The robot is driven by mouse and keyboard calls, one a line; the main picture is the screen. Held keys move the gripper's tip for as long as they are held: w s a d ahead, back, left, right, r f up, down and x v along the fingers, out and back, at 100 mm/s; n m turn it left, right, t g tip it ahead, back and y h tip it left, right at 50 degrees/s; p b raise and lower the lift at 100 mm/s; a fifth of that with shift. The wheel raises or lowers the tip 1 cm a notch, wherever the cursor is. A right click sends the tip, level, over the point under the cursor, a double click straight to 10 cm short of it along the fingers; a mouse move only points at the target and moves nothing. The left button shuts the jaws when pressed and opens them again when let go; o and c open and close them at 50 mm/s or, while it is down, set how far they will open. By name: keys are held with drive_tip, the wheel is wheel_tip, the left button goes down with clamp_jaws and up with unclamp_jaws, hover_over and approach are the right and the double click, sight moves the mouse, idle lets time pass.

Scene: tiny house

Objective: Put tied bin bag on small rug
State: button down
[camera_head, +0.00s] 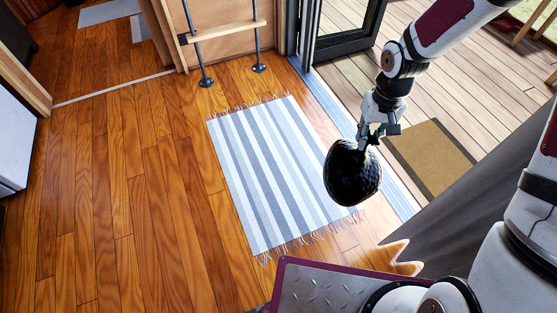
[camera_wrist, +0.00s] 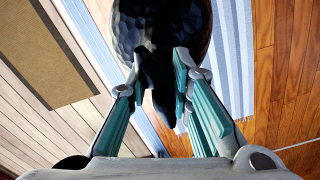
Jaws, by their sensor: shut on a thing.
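The tied bin bag (camera_head: 352,172) is black and rounded, with a dimpled surface. It hangs from my gripper (camera_head: 372,133), which is shut on its top knot. In the head view the bag overlaps the right edge of the small rug (camera_head: 262,165), a striped grey and white rug with fringed ends. The bag appears to be held above the floor; its exact height is hard to tell. In the wrist view my gripper (camera_wrist: 165,72) has its fingers around the bag's dark neck, and the bag (camera_wrist: 190,25) fills the top middle. The rug (camera_wrist: 235,50) shows behind it.
An open glass door (camera_head: 348,25) leads to a wooden deck with a brown doormat (camera_head: 430,155). A grey curtain (camera_head: 470,200) hangs at the lower right. A ladder (camera_head: 225,32) stands at the back. The wooden floor (camera_head: 130,200) left of the rug is clear.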

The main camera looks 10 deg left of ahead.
drive_tip(key=s+a+f+n+b, duration=0.2)
drive_tip(key=s+a+f+n, duration=0.3)
drive_tip(key=s+f+n, duration=0.5)
drive_tip(key=s+a+f+n+b, duration=0.3)
drive_tip(key=s+a+f, duration=0.45)
drive_tip(key=f, duration=0.65)
drive_tip(key=w+a+f, duration=0.2)
drive_tip(key=w, duration=0.4)
drive_tip(key=w+a+f, duration=0.1)
drive_tip(key=w+f, duration=0.1)
drive_tip(key=w, duration=0.5)
drive_tip(key=shift+w+a+f+p, duration=0.3)
drive_tip(key=shift+a+f+p, duration=0.05)
drive_tip(key=shift+a+f, duration=0.05)
drive_tip(key=shift+f, duration=0.1)
drive_tip(key=c, duration=1.4)
unclamp_jaws()
drive_tip(key=shift+c, duration=0.2)
